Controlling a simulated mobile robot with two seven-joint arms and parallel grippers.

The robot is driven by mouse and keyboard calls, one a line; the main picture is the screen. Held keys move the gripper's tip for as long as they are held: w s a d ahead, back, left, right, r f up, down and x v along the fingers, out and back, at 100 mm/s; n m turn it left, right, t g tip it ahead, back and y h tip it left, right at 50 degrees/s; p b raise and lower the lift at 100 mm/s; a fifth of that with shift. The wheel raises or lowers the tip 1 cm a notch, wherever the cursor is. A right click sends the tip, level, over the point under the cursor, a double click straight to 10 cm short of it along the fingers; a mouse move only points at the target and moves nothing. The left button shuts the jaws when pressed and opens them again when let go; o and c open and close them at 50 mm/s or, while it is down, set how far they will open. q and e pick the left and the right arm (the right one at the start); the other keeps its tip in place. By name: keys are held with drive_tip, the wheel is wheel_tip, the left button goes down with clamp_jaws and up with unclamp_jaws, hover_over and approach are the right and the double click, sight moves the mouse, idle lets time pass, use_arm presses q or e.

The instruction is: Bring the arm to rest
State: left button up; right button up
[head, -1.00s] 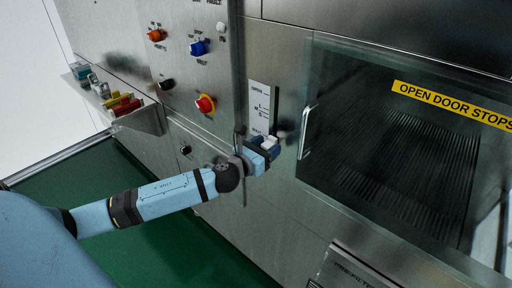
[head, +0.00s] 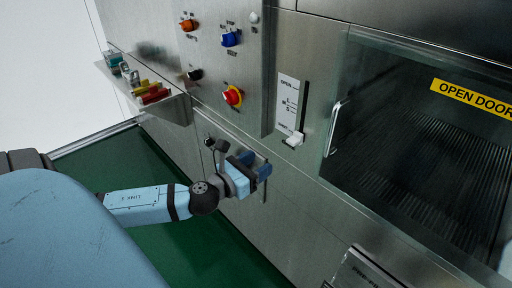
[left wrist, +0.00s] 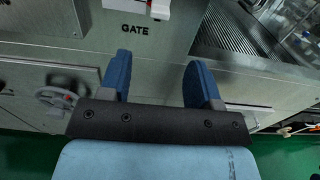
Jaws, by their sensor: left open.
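My left arm comes in from the left in the head view. Its left gripper (head: 258,168) is open and empty, in front of the steel washer's lower panel, below and left of the white gate lever (head: 294,139). The lever sits at the bottom of its white scale plate (head: 287,100). In the left wrist view the two blue fingers (left wrist: 157,85) stand wide apart with nothing between them. The gate lever (left wrist: 158,10) shows beyond them at the top edge, apart from the fingers, above the word GATE. My right gripper is not in view.
The washer's glass door (head: 415,130) with its handle (head: 334,128) is to the right. Orange, blue, black and red-yellow controls (head: 232,96) are on the panel above. A shelf (head: 172,108) with colored padlocks juts out at left. The green floor (head: 105,172) is clear.

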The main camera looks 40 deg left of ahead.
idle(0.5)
use_arm(q)
drive_tip(key=s+d+f+n+g, duration=0.2)
drive_tip(key=s+f+n, duration=0.1)
drive_tip(key=f+n, duration=0.45)
drive_tip(key=s+d+f+n+g, duration=0.2)
drive_tip(key=d+f+n, duration=0.1)
drive_tip(key=f+n, duration=0.4)
drive_tip(key=s+d+f+n+g+h, duration=0.1)
drive_tip(key=s+d+f+n+g, duration=0.1)
drive_tip(key=s+d+f+n, duration=0.45)
drive_tip(key=s+d+f+n+g+h, duration=0.15)
drive_tip(key=d+f+n, duration=0.4)
drive_tip(key=n, duration=0.75)
wheel_tip(320, 180, up, 14)
drive_tip(key=s+d+p, duration=0.1)
drive_tip(key=p, duration=1.2)
drive_tip(key=shift+p, duration=0.35)
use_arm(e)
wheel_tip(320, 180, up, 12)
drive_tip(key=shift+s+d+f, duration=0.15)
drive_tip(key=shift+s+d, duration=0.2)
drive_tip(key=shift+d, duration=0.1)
use_arm(q)
drive_tip(key=shift+t+y, duration=0.25)
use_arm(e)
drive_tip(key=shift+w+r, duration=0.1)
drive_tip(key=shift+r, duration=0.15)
